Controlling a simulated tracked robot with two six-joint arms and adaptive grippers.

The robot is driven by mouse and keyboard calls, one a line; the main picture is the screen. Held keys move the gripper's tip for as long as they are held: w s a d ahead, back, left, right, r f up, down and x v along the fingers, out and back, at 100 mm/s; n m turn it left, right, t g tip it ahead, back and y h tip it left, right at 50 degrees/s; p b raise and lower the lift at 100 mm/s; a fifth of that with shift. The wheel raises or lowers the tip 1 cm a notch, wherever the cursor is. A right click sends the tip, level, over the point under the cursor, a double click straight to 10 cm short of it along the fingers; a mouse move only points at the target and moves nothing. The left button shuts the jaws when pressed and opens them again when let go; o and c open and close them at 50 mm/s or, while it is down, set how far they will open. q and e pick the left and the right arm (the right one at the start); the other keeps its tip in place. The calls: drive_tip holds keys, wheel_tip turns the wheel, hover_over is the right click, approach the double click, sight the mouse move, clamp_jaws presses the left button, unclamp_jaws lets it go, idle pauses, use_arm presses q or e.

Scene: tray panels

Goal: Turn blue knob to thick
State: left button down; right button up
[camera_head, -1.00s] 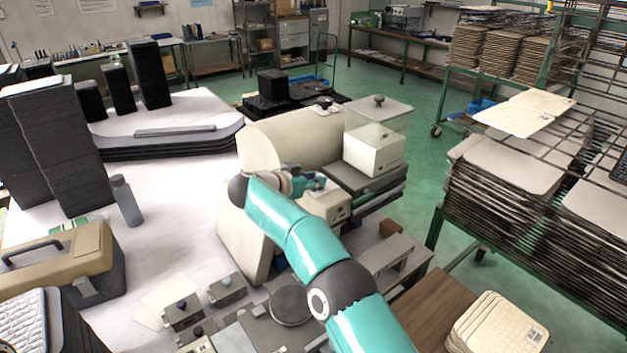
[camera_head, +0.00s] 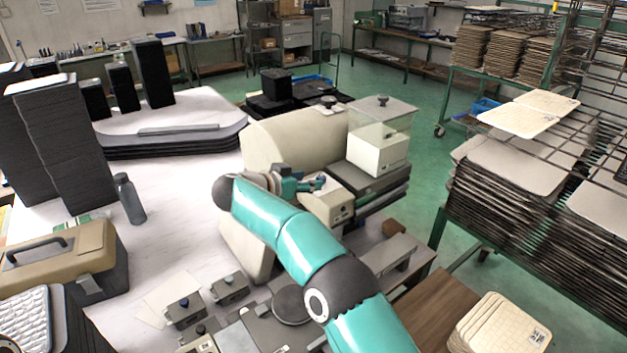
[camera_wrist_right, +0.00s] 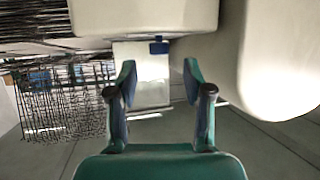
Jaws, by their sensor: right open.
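A small blue knob (camera_wrist_right: 159,46) shows in the right wrist view, under the edge of a cream housing (camera_wrist_right: 145,15). It lies just beyond my right fingertips and roughly centred between them; the fingers do not appear to touch it. My right gripper (camera_wrist_right: 160,78) is open and empty. In the head view my right gripper (camera_head: 312,184) is at the cream machine (camera_head: 295,140), just above its small front box (camera_head: 328,207). The knob there is hidden or too small to make out. My left gripper is out of view.
Small grey boxes with knobs (camera_head: 184,313) stand on the bench at the front left. A clear-lidded white box (camera_head: 376,152) sits at the machine's right. A toolbox (camera_head: 60,262) and dark bottle (camera_head: 130,200) stand left. Stacked tray panels (camera_head: 505,190) fill the right rack.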

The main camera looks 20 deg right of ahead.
drive_tip(key=v, duration=0.7)
drive_tip(key=shift+s+a, duration=0.2)
drive_tip(key=shift+a, duration=0.1)
